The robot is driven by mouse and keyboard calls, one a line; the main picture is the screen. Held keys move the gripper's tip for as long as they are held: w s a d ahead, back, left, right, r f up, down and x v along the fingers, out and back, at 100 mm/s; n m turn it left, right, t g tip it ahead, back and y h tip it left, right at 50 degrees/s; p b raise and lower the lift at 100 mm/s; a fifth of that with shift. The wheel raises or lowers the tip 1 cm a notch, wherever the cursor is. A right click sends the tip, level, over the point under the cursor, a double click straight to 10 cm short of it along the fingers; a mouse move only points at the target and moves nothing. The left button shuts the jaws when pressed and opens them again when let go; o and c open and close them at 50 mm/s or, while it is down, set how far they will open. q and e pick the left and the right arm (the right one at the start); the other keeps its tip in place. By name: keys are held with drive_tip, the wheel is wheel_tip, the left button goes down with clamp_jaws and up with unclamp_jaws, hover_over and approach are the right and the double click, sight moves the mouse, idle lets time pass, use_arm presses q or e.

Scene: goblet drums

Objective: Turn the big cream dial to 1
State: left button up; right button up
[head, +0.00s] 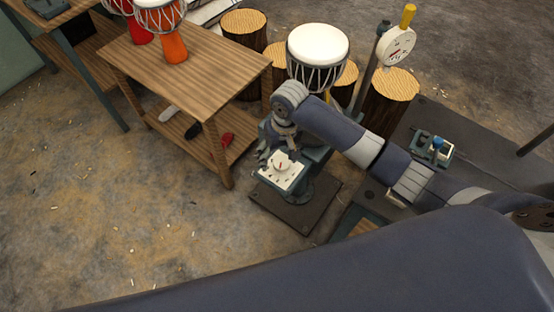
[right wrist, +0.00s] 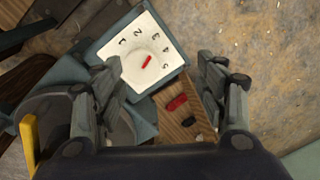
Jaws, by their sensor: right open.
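The big cream dial (head: 282,166) sits on a square cream plate with a blue-grey frame, on a stand with a dark base. In the right wrist view, the dial (right wrist: 143,66) has a red pointer mark at its middle, with numbers 1 to 5 around it. The mark slants up to the right, its upper end roughly toward 3 and 4; the exact setting is hard to tell. My right gripper (head: 277,153) is at the far side of the plate. In the wrist view, the right gripper's fingers (right wrist: 161,72) are wide apart, with the dial between and beyond them. The left gripper is out of view.
A wooden table (head: 200,62) with red and orange drums stands left of the stand. A white-topped drum (head: 318,44) and wooden stumps (head: 393,84) are behind. A round gauge (head: 398,47) with a yellow handle stands at upper right. Floor at lower left is open.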

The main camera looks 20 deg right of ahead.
sight(282, 162)
wheel_tip(282, 162, up, 4)
drive_tip(key=w+d+f+h, duration=0.1)
drive_tip(key=w+d, duration=0.1)
drive_tip(key=w, duration=0.1)
drive_tip(key=shift+g, duration=0.3)
drive_tip(key=f, duration=0.6)
drive_tip(key=f+b, duration=0.1)
drive_tip(key=f, duration=0.3)
drive_tip(key=shift+s, duration=0.3)
drive_tip(key=c, duration=1.1)
